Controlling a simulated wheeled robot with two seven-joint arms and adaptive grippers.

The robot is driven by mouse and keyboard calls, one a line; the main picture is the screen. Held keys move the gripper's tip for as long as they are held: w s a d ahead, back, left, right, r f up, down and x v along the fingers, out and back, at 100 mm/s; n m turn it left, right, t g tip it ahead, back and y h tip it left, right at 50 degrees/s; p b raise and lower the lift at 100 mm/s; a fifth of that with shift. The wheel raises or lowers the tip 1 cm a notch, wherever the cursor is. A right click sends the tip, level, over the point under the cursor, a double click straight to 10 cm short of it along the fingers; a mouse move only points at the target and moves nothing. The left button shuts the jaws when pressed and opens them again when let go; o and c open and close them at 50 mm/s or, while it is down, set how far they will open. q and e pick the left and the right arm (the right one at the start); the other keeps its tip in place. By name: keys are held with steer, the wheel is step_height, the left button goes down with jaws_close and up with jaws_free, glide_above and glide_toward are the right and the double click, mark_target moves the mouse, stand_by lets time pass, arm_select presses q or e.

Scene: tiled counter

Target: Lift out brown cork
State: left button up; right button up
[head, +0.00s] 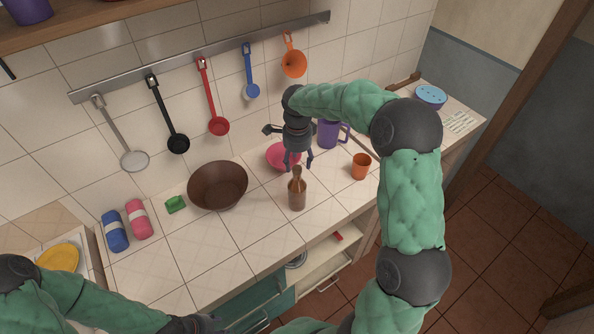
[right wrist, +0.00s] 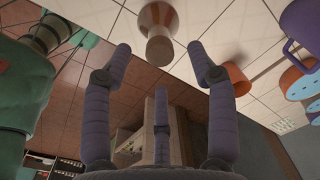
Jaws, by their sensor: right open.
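A brown bottle (head: 297,196) stands upright on the tiled counter. The brown cork (head: 297,173) is at the top of its neck. My right gripper (head: 299,164) is open and empty just above and behind the bottle top, its fingers pointing down. In the right wrist view the cork (right wrist: 160,50) faces the camera, beyond the spread fingertips, with the bottle behind it. No finger clearly touches it. A dark part of my left gripper (head: 195,324) shows at the bottom edge; its fingers cannot be made out.
A brown bowl (head: 217,186) stands left of the bottle, a pink bowl (head: 278,156) behind it. An orange cup (head: 361,167) and a purple mug (head: 328,134) are to the right. Utensils hang from a rail (head: 210,60). The counter in front of the brown bowl is clear.

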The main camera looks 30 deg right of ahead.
mark_target(297, 168)
steer(key=shift+f, duration=1.5)
steer(key=shift+c, duration=0.3)
steer(key=c, duration=0.8)
steer(key=shift+r, duration=0.15)
